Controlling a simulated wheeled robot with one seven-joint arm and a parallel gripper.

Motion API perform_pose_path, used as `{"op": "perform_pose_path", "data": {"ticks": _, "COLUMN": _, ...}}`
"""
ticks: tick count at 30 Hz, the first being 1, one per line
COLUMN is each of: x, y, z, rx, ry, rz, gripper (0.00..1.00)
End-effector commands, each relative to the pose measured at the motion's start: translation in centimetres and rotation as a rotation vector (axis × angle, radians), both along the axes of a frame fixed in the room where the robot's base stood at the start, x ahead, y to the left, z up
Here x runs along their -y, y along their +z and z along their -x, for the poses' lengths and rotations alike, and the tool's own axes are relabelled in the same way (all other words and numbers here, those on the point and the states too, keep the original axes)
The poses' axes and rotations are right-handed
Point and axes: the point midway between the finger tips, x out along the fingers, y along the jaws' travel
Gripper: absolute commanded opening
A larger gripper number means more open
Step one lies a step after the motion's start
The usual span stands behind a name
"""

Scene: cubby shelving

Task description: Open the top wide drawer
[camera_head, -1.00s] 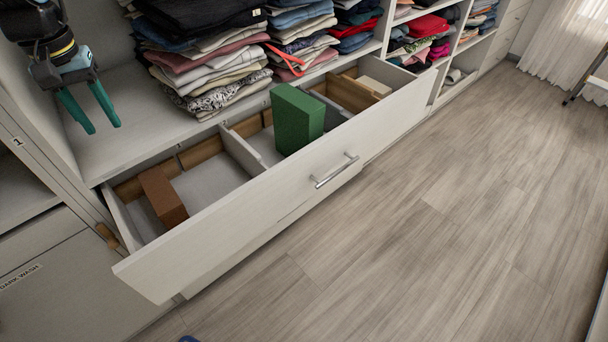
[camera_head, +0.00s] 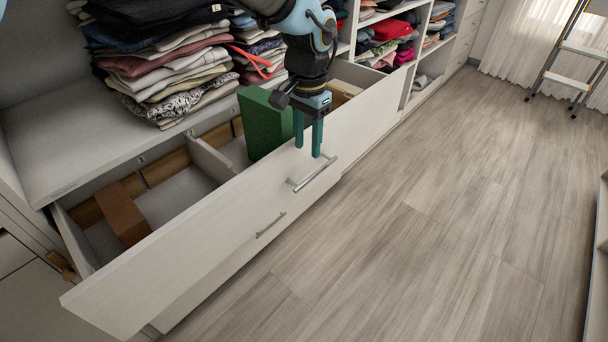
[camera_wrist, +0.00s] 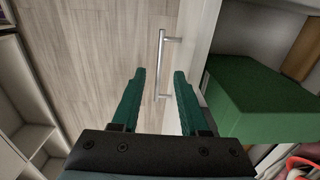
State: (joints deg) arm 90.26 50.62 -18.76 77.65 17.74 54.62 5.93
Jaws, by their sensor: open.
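The top wide drawer (camera_head: 190,240) is pulled out of the shelving, its white front facing the floor area. Its silver bar handle (camera_head: 312,174) is on the front face, and it also shows in the wrist view (camera_wrist: 161,62). My gripper (camera_head: 308,152) has teal fingers pointing down, just above the handle at the drawer's top edge. In the wrist view my fingers (camera_wrist: 156,75) are apart, with the handle lying between their lines and nothing held. I cannot tell whether a finger touches the drawer front.
Inside the drawer are a green box (camera_head: 262,122), a brown block (camera_head: 121,214) and dividers. A lower drawer with a thin handle (camera_head: 270,226) is beneath. Folded clothes (camera_head: 165,65) are stacked on the shelf above. The wooden floor (camera_head: 430,200) is clear; a stepladder (camera_head: 570,60) stands far right.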

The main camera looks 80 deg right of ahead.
Motion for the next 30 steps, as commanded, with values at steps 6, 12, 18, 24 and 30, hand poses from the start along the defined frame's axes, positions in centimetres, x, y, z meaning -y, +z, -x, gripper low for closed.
{"op": "perform_pose_path", "data": {"ticks": 6, "x": -0.2, "y": -4.1, "z": -0.1, "rx": 0.001, "ry": 0.002, "rz": -0.004, "gripper": 0.44}}
{"op": "perform_pose_path", "data": {"ticks": 12, "x": -0.1, "y": -7.4, "z": -0.1, "rx": 0.0, "ry": 0.003, "rz": -0.002, "gripper": 0.44}}
{"op": "perform_pose_path", "data": {"ticks": 18, "x": -0.1, "y": -9.2, "z": -0.1, "rx": 0.0, "ry": 0.003, "rz": 0.0, "gripper": 0.44}}
{"op": "perform_pose_path", "data": {"ticks": 24, "x": -0.1, "y": -9.5, "z": -0.2, "rx": 0.0, "ry": 0.003, "rz": 0.0, "gripper": 0.44}}
{"op": "perform_pose_path", "data": {"ticks": 30, "x": -0.1, "y": -9.5, "z": -0.1, "rx": 0.0, "ry": 0.003, "rz": 0.0, "gripper": 0.37}}
